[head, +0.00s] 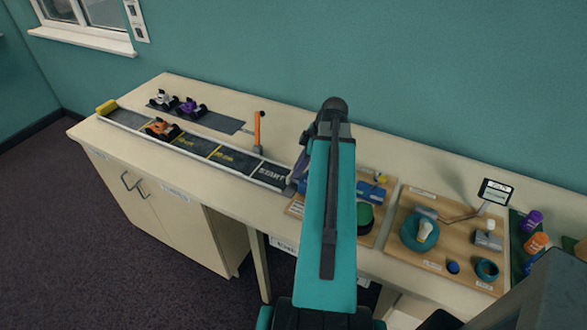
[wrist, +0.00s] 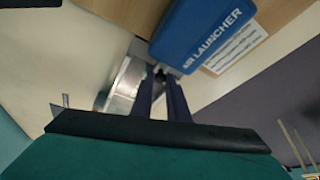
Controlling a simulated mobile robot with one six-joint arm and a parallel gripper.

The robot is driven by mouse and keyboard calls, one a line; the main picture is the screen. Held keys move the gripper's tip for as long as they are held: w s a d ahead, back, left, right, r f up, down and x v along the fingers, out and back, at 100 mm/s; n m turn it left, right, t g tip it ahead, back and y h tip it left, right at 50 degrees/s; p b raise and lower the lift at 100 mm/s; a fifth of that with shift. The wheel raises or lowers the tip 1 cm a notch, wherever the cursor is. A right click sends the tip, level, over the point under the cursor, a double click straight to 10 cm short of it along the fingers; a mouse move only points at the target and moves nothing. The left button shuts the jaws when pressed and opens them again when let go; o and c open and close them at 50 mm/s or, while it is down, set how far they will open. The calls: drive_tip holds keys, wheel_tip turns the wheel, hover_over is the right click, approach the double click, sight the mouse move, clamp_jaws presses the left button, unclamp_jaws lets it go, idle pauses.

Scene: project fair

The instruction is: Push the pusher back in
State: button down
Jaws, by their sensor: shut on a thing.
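The blue air launcher (wrist: 203,32) fills the top of the wrist view, with its name lettered in white. My gripper (wrist: 161,80) is at the launcher's near end, its two dark fingers close together. They are shut on a small dark part at the launcher's end, which I take for the pusher; it is mostly hidden between the fingertips. I cannot tell how far the pusher sticks out.
A metal piece (wrist: 124,82) lies just left of my fingers. In the head view a dark track (head: 233,158) runs left from the launcher, with an orange car (head: 162,128) on it. An orange post (head: 257,130) stands behind. Wooden boards with several items lie to the right.

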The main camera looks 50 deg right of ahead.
drive_tip(key=shift+s, duration=0.2)
drive_tip(key=c, duration=1.7)
unclamp_jaws()
drive_tip(key=shift+s, duration=0.1)
drive_tip(key=shift+b+v, duration=0.65)
drive_tip(key=shift+v, duration=1.45)
drive_tip(key=shift+w+b+v, duration=0.2)
drive_tip(key=shift+b+v, duration=0.9)
drive_tip(key=shift+v, duration=3.7)
drive_tip(key=shift+r, duration=0.15)
